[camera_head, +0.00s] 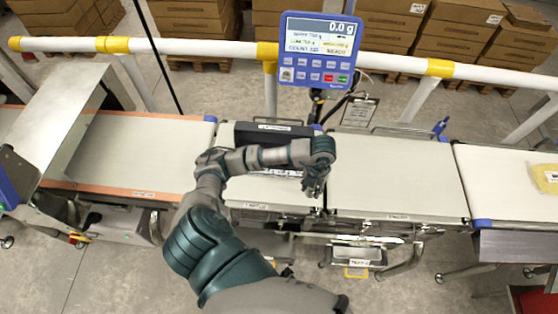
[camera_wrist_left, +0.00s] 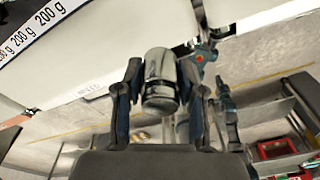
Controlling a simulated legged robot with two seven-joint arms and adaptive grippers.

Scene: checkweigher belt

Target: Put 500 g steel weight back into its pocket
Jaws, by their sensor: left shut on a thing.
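The shiny steel weight (camera_wrist_left: 161,78) is a small cylinder between the two fingers of my left gripper (camera_wrist_left: 164,92) in the left wrist view. The gripper is shut on it. In the head view my left gripper (camera_head: 316,186) points down over the seam between two belt sections; I cannot make out the weight there. A dark weight case (camera_head: 262,133) stands on the belt behind my arm, and my forearm hides much of it. Its label strip (camera_wrist_left: 38,28), reading 200 g several times, shows at the upper left of the wrist view. The pocket is not visible. My right gripper is not in view.
A blue weighing display (camera_head: 320,50) reads 0.0 g above the white rail (camera_head: 215,48). The belt section (camera_head: 395,175) right of my gripper is clear. A yellow pack (camera_head: 545,178) lies on the far right belt. A metal cover (camera_head: 60,130) stands at the left.

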